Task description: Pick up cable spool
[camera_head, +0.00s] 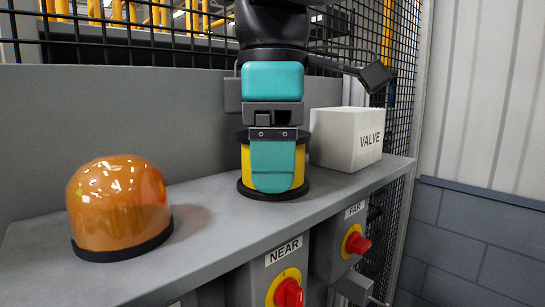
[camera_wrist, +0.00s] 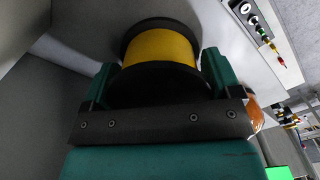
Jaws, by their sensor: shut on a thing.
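The cable spool (camera_head: 301,166) stands upright on the grey shelf, with black end discs and a yellow winding. It also shows in the wrist view (camera_wrist: 162,47), between the two teal fingers. My gripper (camera_head: 272,170) reaches down over the spool, and one teal finger hides the middle of it in the head view. In the wrist view my gripper (camera_wrist: 158,75) has a finger on each side of the spool and is shut on it. The spool's lower disc appears to rest on the shelf; I see no clear gap beneath it.
An orange beacon (camera_head: 118,205) stands on the grey shelf (camera_head: 215,245) to the left. A white box marked VALVE (camera_head: 345,140) stands close on the right. Red switches marked NEAR (camera_head: 288,293) and FAR (camera_head: 357,244) are below the shelf's front edge. A grey panel and mesh stand behind.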

